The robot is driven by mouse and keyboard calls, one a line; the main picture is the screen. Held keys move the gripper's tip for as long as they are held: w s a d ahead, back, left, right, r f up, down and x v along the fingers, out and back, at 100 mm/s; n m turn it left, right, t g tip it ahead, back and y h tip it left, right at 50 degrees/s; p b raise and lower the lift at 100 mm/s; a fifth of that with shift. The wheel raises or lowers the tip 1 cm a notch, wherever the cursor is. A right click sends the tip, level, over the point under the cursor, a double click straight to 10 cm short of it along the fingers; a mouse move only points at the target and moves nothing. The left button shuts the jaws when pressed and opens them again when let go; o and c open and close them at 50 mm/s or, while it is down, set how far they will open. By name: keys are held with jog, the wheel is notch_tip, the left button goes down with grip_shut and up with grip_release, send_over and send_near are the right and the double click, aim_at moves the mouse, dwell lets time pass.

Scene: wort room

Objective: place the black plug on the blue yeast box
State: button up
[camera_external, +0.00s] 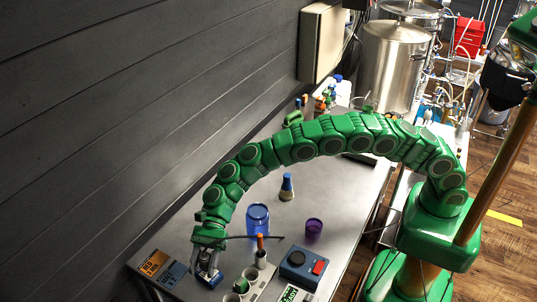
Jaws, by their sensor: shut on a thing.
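My gripper (208,276) is low over the near left end of the steel table, pointing down. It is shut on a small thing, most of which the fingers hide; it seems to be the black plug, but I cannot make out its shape. The blue yeast box (173,275) is a flat blue box with lettering on top, just left of my gripper. A small gap in the picture separates the two. The box's right side is close to the fingers.
An orange-brown box (153,263) sits left of the blue one. Right of my gripper are cups in a pale rack (257,284), a blue device (301,267) with a red button, a blue cup (258,218) and a purple cup (314,227). A dark wall (120,130) runs along the left.

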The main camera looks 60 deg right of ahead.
jog(key=shift+f, duration=1.45)
jog(key=shift+f, duration=0.1)
jog(key=o, duration=1.1)
jog(key=shift+d+r, duration=0.1)
jog(key=shift+r, duration=0.1)
jog(key=v, duration=1.2)
